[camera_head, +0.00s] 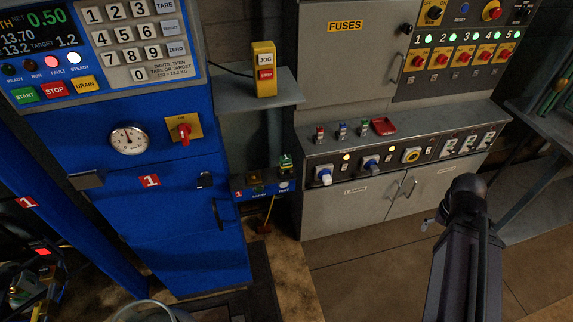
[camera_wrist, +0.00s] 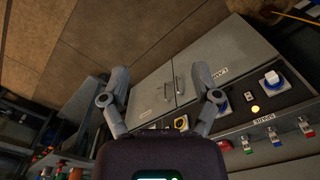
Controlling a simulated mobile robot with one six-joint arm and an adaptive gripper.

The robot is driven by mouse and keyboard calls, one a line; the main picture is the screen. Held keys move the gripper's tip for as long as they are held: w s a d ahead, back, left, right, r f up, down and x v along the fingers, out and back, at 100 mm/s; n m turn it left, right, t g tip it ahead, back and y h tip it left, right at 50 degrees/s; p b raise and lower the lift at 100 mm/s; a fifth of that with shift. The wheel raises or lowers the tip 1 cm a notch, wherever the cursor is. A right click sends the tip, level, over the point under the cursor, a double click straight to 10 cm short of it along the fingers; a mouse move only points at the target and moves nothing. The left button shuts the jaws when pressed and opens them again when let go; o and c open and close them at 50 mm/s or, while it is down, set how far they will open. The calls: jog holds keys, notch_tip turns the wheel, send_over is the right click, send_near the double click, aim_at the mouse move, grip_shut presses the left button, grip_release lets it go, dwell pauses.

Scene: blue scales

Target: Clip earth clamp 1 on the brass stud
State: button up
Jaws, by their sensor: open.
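A small blue shelf (camera_head: 240,193) marked 1 is fixed between the blue cabinet and the grey cabinet in the head view. A green-topped piece (camera_head: 286,163), possibly the earth clamp, stands at its right back. A dark brownish piece (camera_head: 255,179), possibly the stud's mount, is left of it; I cannot make out the brass stud. My gripper (camera_wrist: 160,74) is open and empty, fingers spread, facing the grey cabinet's doors. In the head view my arm is at the lower right, well apart from the shelf.
The blue machine (camera_head: 180,240) stands at the left, with a gauge and red switch. The grey cabinet (camera_head: 345,210) has plugs and sockets on its panel. A yellow JOG box (camera_head: 264,70) sits above the shelf. Open floor (camera_head: 370,275) lies in front.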

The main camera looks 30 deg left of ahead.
jog(key=w+a+r+n+p, duration=0.1)
jog(key=w+a+r+p, duration=0.1)
jog(key=a, duration=0.4)
jog(key=w+a+r+n+p, duration=0.1)
jog(key=w+a+r+p, duration=0.1)
jog(key=a, duration=0.4)
notch_tip(320, 180, up, 9)
jog(key=n+p, duration=0.6)
jog(key=p, duration=0.3)
send_over(286, 166)
jog(key=w, duration=0.1)
jog(key=shift+w+a+r, duration=0.1)
jog(key=shift+w+a, duration=0.05)
jog(key=shift+a, duration=0.15)
jog(key=shift+f, duration=0.25)
notch_tip(286, 166, down, 9)
jog(key=b, duration=0.9)
jog(key=shift+r, duration=0.2)
